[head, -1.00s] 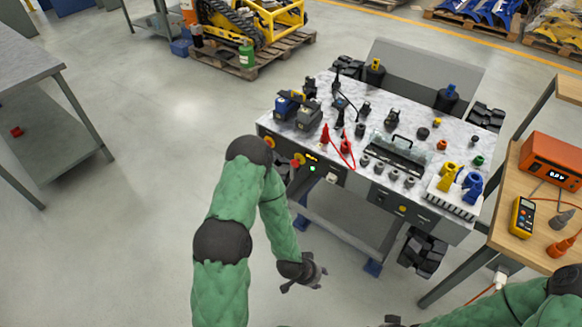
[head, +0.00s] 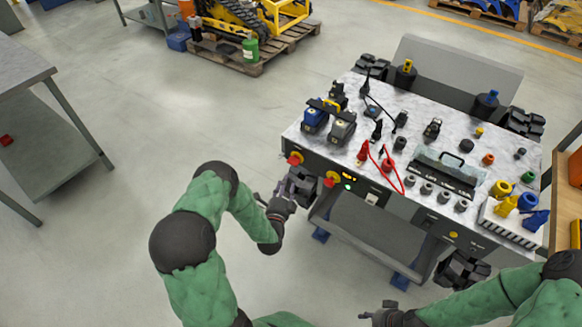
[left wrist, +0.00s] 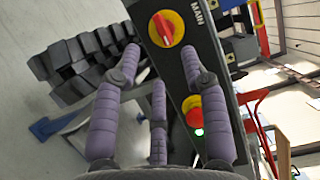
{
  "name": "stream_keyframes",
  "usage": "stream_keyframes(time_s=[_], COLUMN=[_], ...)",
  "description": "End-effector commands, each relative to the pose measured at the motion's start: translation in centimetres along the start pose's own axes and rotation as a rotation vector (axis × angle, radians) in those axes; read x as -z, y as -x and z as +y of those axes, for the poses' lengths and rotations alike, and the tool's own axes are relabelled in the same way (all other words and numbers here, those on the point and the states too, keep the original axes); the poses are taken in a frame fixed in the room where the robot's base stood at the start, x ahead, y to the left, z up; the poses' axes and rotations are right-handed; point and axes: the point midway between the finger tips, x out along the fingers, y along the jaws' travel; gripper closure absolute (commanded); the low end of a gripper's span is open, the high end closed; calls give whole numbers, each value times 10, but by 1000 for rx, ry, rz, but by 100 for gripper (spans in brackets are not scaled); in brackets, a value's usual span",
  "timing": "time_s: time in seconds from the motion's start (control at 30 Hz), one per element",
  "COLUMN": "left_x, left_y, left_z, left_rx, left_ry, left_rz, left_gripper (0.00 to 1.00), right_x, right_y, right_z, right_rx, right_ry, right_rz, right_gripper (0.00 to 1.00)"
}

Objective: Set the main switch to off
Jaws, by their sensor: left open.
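The main switch (head: 294,158) is a red knob on a yellow disc at the left end of the cart's front panel. In the left wrist view the main switch (left wrist: 165,28) shows near the top, beside the word MAIN; its red grip lies nearly upright in that picture. My left gripper (head: 268,196) is open and empty, in front of and below the switch in the head view. In the left wrist view its fingers (left wrist: 162,68) are spread, with the switch beyond their tips; I see no contact. My right gripper (head: 372,314) is at the bottom edge, its jaw opening unclear.
A red stop button (head: 331,179) on yellow and a green lamp (head: 347,187) sit right of the switch. Battery-like blocks (head: 342,128), a red cable (head: 385,168) and several plugs stand on the cart top (head: 465,138).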

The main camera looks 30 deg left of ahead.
Motion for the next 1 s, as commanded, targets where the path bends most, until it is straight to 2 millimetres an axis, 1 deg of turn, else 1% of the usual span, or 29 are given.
stream_keyframes(time_s=[0.3, 0.5, 0.7, 0.97, 1.0], left_x=[1, 1, 1, 1, 1], left_y=[-56, -83, -95, -96, -96], left_z=[2, 2, 1, 1, 1], left_rx=[0, -1, -3, -4, -4], left_ry=[2, 4, 5, 5, 5], left_rz=[2, 2, 1, 1, 1], left_gripper=[56, 56, 56, 56, 59], right_x=[1, 1, 1, 1, 1], right_y=[-17, -24, -26, -26, -26], right_z=[6, 8, 9, 9, 9], right_rx=[0, 0, 0, 0, 0], right_ry=[1, 1, 1, 1, 1], right_rz=[0, 0, 0, 0, 0], right_gripper=[60, 60, 60, 60, 60])
